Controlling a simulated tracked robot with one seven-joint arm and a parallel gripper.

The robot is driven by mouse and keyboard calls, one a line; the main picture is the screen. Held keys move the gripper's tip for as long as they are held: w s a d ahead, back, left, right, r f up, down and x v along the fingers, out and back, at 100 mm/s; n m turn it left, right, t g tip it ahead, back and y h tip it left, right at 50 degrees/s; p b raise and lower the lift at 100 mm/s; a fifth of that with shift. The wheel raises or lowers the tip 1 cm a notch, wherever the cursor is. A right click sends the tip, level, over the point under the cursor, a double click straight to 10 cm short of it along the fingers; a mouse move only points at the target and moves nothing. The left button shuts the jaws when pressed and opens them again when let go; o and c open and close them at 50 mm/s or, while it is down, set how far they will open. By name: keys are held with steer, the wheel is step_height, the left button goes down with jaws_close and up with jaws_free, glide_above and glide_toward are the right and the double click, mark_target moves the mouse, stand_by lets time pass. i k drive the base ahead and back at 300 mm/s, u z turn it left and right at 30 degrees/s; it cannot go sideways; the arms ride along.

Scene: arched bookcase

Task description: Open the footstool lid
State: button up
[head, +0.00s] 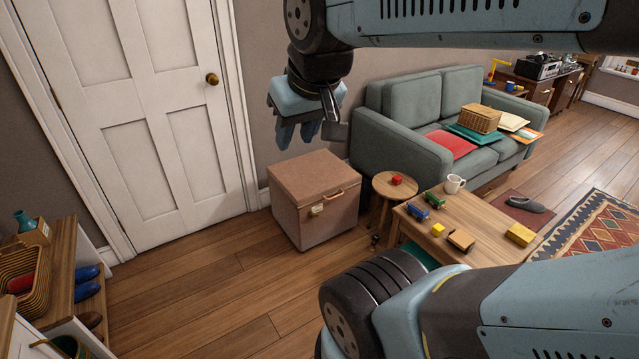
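The footstool (296,222) is a boxy brown-pink chest on the wood floor, between the white door and the sofa. Its lid (307,176) lies flat and closed on top. A tan handle (337,196) sits at the lid's front edge, and a small metal latch (316,211) is on the front face. My gripper (297,134) hangs in the air, pointing down, and appears above and behind the footstool in the picture. It is apart from the handle. Its fingertips are small and partly overlap, so its opening is unclear. I see nothing held in it.
A round side table (392,186) with a red object stands close right of the footstool. A coffee table (468,218) with toys and a mug is further right. The sofa (405,130) is behind. Floor (215,290) in front and left is clear up to the shoe bench (62,265).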

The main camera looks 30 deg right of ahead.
mark_target(306, 180)
steer(key=u, duration=0.1)
steer(key=i, duration=0.95)
steer(key=z, duration=1.75)
steer(key=k, duration=0.55)
steer(key=z, duration=0.15)
steer(key=i, duration=0.55)
steer(key=u, duration=0.1)
